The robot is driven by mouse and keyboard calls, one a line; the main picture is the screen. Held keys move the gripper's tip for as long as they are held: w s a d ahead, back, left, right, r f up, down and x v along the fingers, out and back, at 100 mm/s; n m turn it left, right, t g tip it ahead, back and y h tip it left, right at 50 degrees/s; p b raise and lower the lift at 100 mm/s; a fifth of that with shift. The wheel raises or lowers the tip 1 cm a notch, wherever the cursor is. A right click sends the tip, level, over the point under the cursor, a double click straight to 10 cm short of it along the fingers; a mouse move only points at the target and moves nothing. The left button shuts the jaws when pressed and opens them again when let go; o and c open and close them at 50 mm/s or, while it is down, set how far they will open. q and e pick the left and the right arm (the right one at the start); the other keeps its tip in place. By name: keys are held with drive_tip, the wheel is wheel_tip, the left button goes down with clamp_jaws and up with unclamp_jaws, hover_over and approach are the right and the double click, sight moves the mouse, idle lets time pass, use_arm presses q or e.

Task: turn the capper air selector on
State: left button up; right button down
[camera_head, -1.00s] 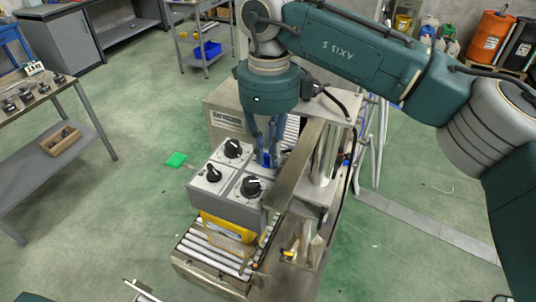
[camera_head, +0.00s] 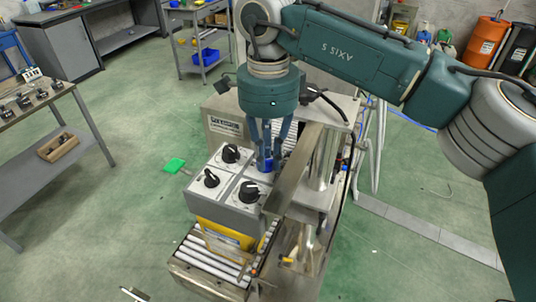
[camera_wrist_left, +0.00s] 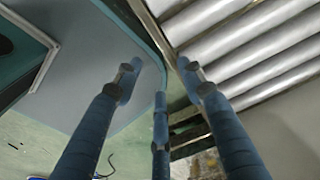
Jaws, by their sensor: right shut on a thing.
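A grey control box (camera_head: 225,211) with a sloped white top stands on the roller conveyor. Its top carries three black knobs: back left (camera_head: 231,154), front left (camera_head: 211,178) and front right (camera_head: 249,191). A blue selector knob (camera_head: 264,166) sits at the back right of the top. My right gripper (camera_head: 267,160) points down from above and is shut on this blue knob; its fingers hide much of it, so its setting cannot be read. My left gripper (camera_wrist_left: 160,85) shows in the left wrist view with its fingers spread and nothing between them.
A metal beam (camera_head: 295,168) rises close to the right of the control box. Metal rollers (camera_head: 212,262) lie in front of it. A workbench (camera_head: 25,105) with black parts stands at the left. A green piece (camera_head: 174,165) lies on the open floor.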

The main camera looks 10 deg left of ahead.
drive_tip(key=shift+w+r, duration=0.1)
drive_tip(key=shift+r, duration=0.05)
drive_tip(key=c, duration=1.7)
unclamp_jaws()
